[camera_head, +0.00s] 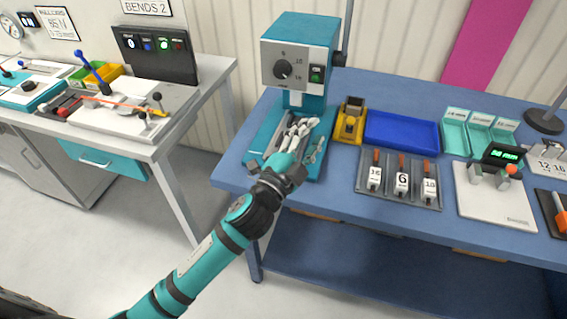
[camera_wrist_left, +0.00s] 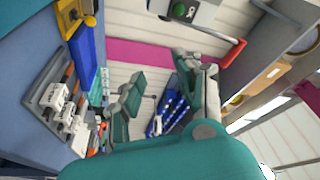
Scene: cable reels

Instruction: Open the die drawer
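A teal drawer (camera_head: 105,160) with a pale bar handle is under the left bench in the head view; it looks shut. Wooden fronts (camera_head: 480,254) show under the blue bench's edge. No label shows which one is the die drawer. My left gripper (camera_head: 302,128) is in front of the teal press, over its base, well to the right of the teal drawer. In the left wrist view its two fingers (camera_wrist_left: 165,72) stand apart with nothing held between them. The gripper hides part of the press base. My right gripper is not in view.
The teal press (camera_head: 300,50) stands on the blue bench (camera_head: 340,200). Beside it are a yellow tool (camera_head: 350,120), a blue tray (camera_head: 400,132) and a rack of numbered blocks (camera_head: 400,183). The left bench (camera_head: 190,92) carries a lever fixture. Grey floor lies open before the benches.

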